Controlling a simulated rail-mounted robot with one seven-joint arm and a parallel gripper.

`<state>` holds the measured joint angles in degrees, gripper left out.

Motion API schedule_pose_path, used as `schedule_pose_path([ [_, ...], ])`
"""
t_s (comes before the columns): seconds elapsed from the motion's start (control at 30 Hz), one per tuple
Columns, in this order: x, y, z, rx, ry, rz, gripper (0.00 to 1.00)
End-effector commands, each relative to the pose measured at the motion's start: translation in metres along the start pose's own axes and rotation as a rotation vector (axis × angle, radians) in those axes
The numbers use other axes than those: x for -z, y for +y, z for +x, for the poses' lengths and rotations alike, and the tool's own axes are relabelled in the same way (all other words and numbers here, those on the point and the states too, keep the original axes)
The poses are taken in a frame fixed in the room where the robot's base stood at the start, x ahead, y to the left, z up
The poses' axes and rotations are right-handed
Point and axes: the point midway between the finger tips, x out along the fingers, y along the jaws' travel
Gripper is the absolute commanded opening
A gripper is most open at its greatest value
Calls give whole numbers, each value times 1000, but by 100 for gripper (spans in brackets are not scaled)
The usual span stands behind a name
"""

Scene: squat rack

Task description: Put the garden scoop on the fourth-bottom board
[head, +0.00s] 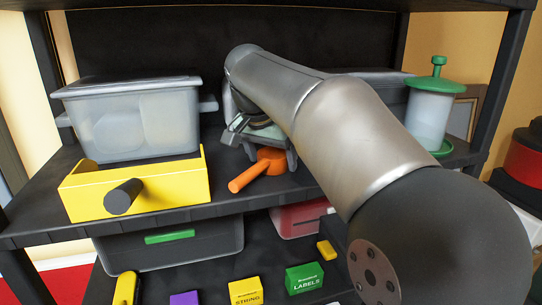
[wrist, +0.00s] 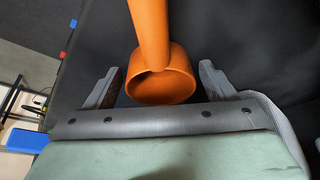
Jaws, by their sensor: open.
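The garden scoop (head: 270,160), orange with a round cup and straight handle, lies on the upper visible board (head: 250,192), its handle pointing toward the front left. My gripper (head: 263,140) is at the cup, reaching from behind it. In the wrist view, the scoop's cup (wrist: 162,86) is between the two spread fingers of my gripper (wrist: 159,78), with a gap on each side. The handle extends away past the fingertips. The jaws are open and do not hold the scoop. I cannot tell this board's number from the bottom.
A yellow open box-like item (head: 150,195) with a dark handle stands left of the scoop. A lidded translucent bin (head: 130,118) is behind it. A green-topped canister (head: 431,110) stands at right. The lower board holds a dark bin (head: 175,252) and small boxes (head: 305,278).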

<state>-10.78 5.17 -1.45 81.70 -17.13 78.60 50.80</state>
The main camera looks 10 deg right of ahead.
Motion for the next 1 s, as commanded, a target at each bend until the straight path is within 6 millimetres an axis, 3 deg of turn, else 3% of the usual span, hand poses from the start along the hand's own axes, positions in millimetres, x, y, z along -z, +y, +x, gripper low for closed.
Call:
schedule_pose_path([
  [0.43, 1, 0, -68, 1, 1, 0, 78],
  [1.0, 0, 0, -76, 0, 0, 0, 78],
])
